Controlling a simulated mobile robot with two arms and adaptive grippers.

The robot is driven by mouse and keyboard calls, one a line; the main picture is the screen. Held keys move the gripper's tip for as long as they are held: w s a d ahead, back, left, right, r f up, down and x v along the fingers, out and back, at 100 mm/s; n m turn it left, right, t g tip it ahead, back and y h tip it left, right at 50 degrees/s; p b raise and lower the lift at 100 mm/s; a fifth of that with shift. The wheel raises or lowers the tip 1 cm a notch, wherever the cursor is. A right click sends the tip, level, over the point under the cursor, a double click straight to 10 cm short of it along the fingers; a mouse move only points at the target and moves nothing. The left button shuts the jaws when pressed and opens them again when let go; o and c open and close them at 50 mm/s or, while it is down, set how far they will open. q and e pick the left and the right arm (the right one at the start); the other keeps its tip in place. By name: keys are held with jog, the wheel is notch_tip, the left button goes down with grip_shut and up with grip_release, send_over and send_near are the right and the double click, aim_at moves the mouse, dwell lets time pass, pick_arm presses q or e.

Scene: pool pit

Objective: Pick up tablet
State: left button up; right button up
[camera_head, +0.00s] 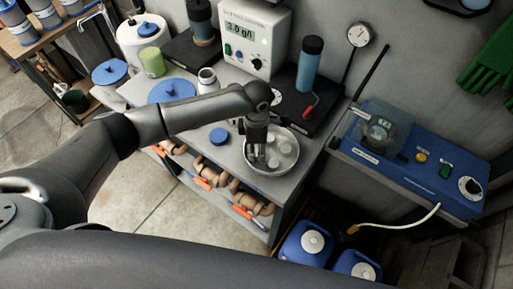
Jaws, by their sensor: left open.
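Several pale round tablets (285,147) lie in a shallow round metal dish (283,169) near the bench's front right. They show mostly to the right of and under my gripper, and part of the dish is hidden behind it. My left gripper (257,154) points down over the left part of the dish, with its fingers apart. I cannot tell whether the fingertips touch a tablet. My right gripper does not show.
A blue cap (219,136) lies left of the dish. An open white bottle (207,80) and a blue lid (173,91) stand behind my arm. A tall blue cylinder (309,66) and a white meter (255,38) stand at the back. A blue pump box (410,158) is at right.

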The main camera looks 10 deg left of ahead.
pick_arm(q)
jog(key=shift+f, duration=0.65)
jog(key=c, duration=0.6)
jog(key=shift+c, duration=0.2)
jog(key=shift+r, duration=0.15)
